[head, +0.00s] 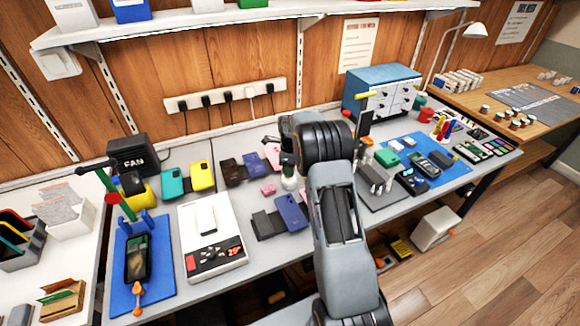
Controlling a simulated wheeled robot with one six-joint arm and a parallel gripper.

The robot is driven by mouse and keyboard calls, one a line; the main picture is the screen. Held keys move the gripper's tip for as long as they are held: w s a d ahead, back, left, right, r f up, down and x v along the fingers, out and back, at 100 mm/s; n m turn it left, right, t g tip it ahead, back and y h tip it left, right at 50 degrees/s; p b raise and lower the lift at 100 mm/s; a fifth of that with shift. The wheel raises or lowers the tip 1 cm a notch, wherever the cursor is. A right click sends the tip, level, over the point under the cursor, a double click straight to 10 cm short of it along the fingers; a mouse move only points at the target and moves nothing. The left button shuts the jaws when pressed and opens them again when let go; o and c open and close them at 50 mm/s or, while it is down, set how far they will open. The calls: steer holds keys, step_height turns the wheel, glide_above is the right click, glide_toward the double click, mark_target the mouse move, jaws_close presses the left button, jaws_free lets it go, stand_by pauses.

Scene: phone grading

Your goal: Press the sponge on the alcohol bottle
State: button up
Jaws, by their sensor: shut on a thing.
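My gripper (289,165) points down near the middle of the bench, left of my forearm. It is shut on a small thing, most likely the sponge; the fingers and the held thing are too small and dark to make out. The alcohol bottle seems to be the small pale, greenish container (289,183) right below my gripper. Whether the held thing touches its top cannot be told from here. My arm hides the bench just to the right.
Several phones in coloured cases, such as a yellow one (203,176), stand behind a white grading device (211,235). A blue phone (291,212) and a small pink block (268,190) lie near the bottle. A blue mat (428,160) with phones is at right.

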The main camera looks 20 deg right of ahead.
steer(key=shift+f+b, duration=0.5)
steer(key=shift+f, duration=0.3)
stand_by(0.9)
stand_by(0.5)
steer(key=shift+r+p, duration=2.3)
steer(key=shift+r, duration=1.25)
